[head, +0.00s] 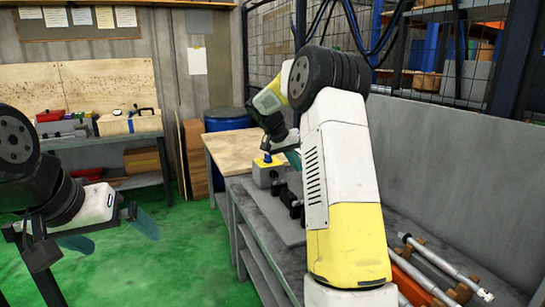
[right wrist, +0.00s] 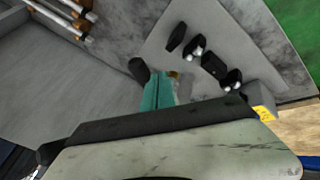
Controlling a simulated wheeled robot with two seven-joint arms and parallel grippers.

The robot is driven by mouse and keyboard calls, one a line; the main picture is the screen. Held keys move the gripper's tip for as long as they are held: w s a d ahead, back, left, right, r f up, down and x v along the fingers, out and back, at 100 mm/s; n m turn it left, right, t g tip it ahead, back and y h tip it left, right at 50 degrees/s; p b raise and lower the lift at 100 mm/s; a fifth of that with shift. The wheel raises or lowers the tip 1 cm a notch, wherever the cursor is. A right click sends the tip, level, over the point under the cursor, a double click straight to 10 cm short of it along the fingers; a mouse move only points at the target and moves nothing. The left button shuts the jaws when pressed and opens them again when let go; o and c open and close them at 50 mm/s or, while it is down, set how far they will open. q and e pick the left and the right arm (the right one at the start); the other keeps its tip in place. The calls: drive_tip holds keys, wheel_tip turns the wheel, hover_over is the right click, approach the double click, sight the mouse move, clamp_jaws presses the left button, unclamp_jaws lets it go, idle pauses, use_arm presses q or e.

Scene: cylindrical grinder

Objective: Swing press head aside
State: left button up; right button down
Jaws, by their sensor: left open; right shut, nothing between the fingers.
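My right gripper (head: 292,158) is over the workbench in the head view, partly hidden behind my own right arm. In the right wrist view its teal fingers (right wrist: 158,93) are together and empty. A black rounded knob (right wrist: 138,69) shows just beyond the fingertips; I cannot tell whether they touch. It may belong to the press head, which I cannot clearly pick out. A grey plate (right wrist: 225,42) there carries several black blocks with bright pins. My left gripper (head: 110,234) is open and empty at the left, above the green floor, its teal fingers wide apart.
A grey box with a yellow top (head: 268,172) and a blue knob stands on the bench; its yellow label shows in the wrist view (right wrist: 263,113). Metal shafts (head: 445,265) lie at the bench's right. A grey panel (head: 445,165) stands behind. Green floor (head: 150,265) is open at left.

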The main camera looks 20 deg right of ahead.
drive_tip(key=shift+s+d+f, duration=0.25)
drive_tip(key=shift+s+d, duration=0.1)
drive_tip(key=shift+d, duration=0.3)
drive_tip(key=shift+d, duration=0.1)
drive_tip(key=s+d+n+t, duration=0.1)
drive_tip(key=s+d+n, duration=0.2)
drive_tip(key=d, duration=0.7)
drive_tip(key=shift+s+d+t+y, duration=0.3)
drive_tip(key=shift+s+d, duration=0.1)
drive_tip(key=shift+s, duration=0.65)
drive_tip(key=shift+a, duration=0.1)
